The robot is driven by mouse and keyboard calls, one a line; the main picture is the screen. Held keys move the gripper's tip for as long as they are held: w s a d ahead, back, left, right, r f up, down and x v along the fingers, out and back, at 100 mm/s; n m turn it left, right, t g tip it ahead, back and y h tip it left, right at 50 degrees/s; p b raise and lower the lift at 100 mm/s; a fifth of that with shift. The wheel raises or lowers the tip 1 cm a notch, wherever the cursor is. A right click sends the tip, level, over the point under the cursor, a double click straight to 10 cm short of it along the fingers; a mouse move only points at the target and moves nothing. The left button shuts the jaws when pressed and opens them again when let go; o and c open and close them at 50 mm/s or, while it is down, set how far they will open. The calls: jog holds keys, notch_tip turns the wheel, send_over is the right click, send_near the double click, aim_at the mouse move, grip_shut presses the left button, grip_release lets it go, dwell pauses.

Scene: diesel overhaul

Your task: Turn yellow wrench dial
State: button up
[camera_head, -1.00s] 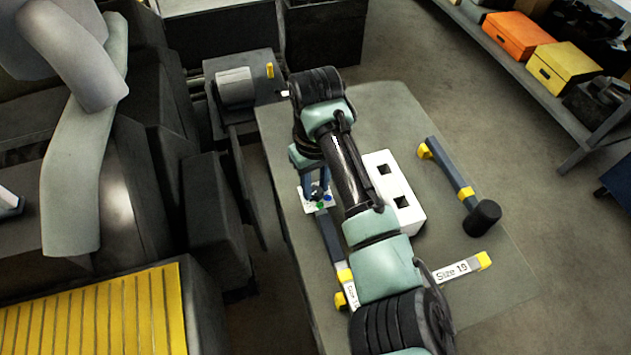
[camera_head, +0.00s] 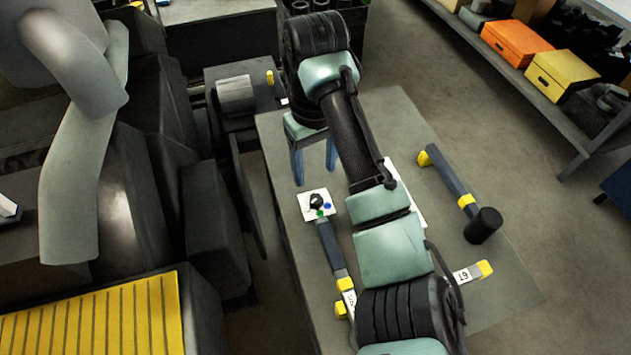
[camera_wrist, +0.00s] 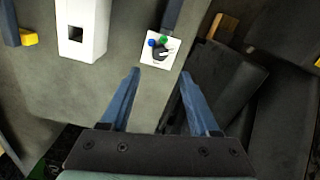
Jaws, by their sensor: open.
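A white square dial plate (camera_head: 308,213) with a black knob (camera_head: 316,201) and green and blue dots lies at the end of a dark grey wrench (camera_head: 329,245) with yellow parts. The wrist view also shows the plate (camera_wrist: 148,57) and the knob (camera_wrist: 161,52). My gripper (camera_head: 315,176) is open and empty, its blue fingers above and apart from the knob. In the wrist view, the plate is just beyond the fingertips (camera_wrist: 160,72), roughly centred between them. Part of the wrench is hidden by my arm.
A second wrench (camera_head: 448,178) with yellow bands and a black end (camera_head: 483,224) lies on the grey table (camera_head: 400,115). A white block with a square hole (camera_wrist: 85,25) is partly hidden by my arm. A dark machine stands left. Orange (camera_head: 516,38) and yellow boxes (camera_head: 562,72) sit on a shelf.

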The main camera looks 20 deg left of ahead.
notch_tip(320, 180, up, 5)
jog(key=shift+f+p, duration=0.2)
jog(key=shift+p, duration=0.55)
